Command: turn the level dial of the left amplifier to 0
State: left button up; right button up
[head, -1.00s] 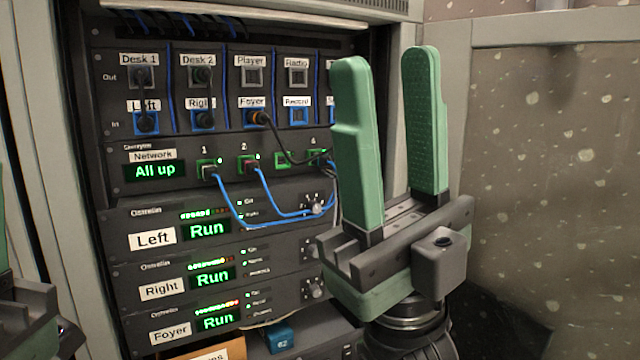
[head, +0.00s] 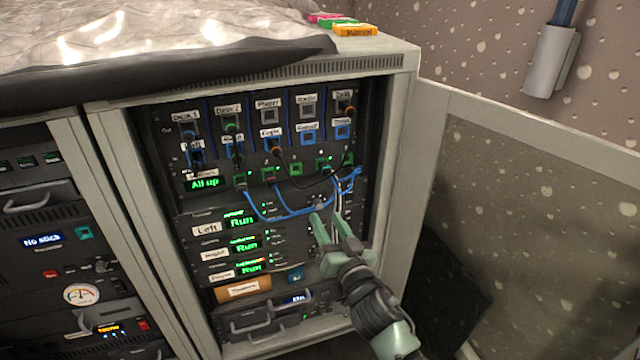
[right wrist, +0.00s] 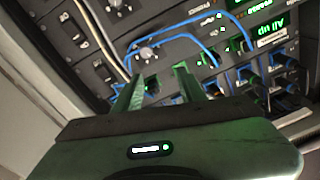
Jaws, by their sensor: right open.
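The left amplifier (head: 207,229) is the dark rack unit with a "Left" label and a green "Run" display. Its level dial (head: 319,204) is a small grey knob at the unit's right end, just beyond my right gripper's fingertips. In the right wrist view, which is upside down, the dial (right wrist: 147,54) shows near the fingertips, with small marks around it; I cannot read its setting. My right gripper (head: 330,216) is open, its green fingers pointing at the rack. It also shows in the right wrist view (right wrist: 160,75), apart from the dial. My left gripper is out of view.
Blue cables (head: 262,215) hang from the network unit (head: 202,183) across the left amplifier, close to the dial. The right amplifier (head: 215,254) sits below. The cabinet's open door (head: 520,200) stands at the right. A second rack (head: 70,250) is at the left.

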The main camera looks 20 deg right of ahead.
aim_at(319, 207)
jog(key=shift+g, duration=0.4)
jog(key=w, duration=0.2)
jog(key=w+f, duration=0.1)
jog(key=w, duration=0.1)
jog(key=w+f, duration=0.1)
jog(key=w, duration=0.1)
jog(key=shift+d+b, duration=0.35)
jog(key=shift+b, duration=0.05)
jog(key=shift+w, duration=0.5)
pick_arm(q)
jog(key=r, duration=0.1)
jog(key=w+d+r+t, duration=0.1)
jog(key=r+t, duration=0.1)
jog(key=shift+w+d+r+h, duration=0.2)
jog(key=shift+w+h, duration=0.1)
pick_arm(e)
grip_shut()
